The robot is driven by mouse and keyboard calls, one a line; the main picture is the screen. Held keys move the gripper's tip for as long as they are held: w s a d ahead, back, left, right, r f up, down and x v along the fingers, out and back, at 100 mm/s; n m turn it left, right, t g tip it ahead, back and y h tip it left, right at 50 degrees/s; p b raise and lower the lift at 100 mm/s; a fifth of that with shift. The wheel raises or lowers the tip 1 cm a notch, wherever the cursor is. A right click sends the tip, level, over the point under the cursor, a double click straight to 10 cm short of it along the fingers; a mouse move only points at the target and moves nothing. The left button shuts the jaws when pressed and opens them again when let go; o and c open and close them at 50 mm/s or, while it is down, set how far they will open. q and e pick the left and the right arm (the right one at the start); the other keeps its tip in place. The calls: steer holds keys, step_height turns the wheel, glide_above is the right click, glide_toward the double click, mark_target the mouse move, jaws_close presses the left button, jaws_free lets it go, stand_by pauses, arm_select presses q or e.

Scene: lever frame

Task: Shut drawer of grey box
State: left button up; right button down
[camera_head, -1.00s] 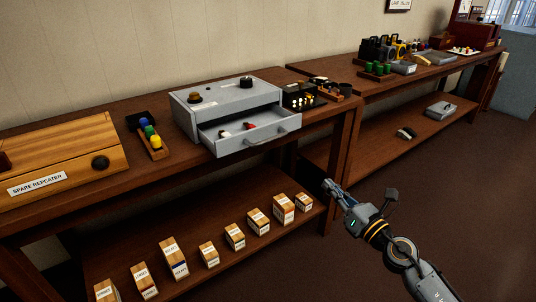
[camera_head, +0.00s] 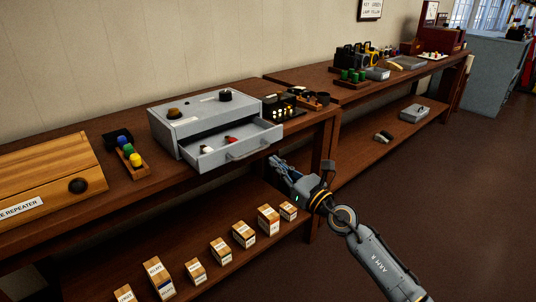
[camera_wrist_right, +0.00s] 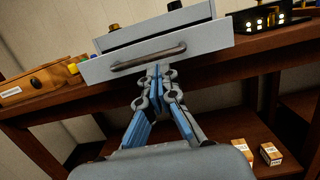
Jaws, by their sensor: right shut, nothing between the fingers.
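The grey box (camera_head: 190,125) stands on the upper shelf of the brown bench, with two dark knobs on top. Its drawer (camera_head: 240,156) is pulled out toward the front, with small red and white items inside. The drawer front with its bar handle (camera_wrist_right: 150,57) fills the upper part of the right wrist view. My right gripper (camera_head: 274,160) is shut and empty, just in front of and below the drawer front. In the right wrist view its fingertips (camera_wrist_right: 158,68) show just under the handle; I cannot tell whether they touch. My left gripper is not in view.
A wooden box (camera_head: 50,170) and a tray of coloured knobs (camera_head: 130,153) sit left of the grey box. A black block with pale buttons (camera_head: 281,106) stands close on its right. Several small cartons (camera_head: 220,250) line the lower shelf. The floor at right is clear.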

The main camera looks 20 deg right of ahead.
mark_target(243, 141)
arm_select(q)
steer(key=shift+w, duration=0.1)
arm_select(e)
steer(key=shift+x, duration=2)
steer(key=b+x, duration=0.1)
steer(key=x, duration=0.2)
steer(key=f+b+x, duration=0.1)
steer(key=b+x, duration=0.1)
steer(key=x, duration=0.2)
steer(key=f+b+x, duration=0.1)
steer(key=x, duration=0.2)
steer(key=shift+w, duration=0.6)
steer(key=shift+w+a, duration=0.1)
steer(key=shift+w, duration=0.15)
steer(key=shift+r, duration=0.35)
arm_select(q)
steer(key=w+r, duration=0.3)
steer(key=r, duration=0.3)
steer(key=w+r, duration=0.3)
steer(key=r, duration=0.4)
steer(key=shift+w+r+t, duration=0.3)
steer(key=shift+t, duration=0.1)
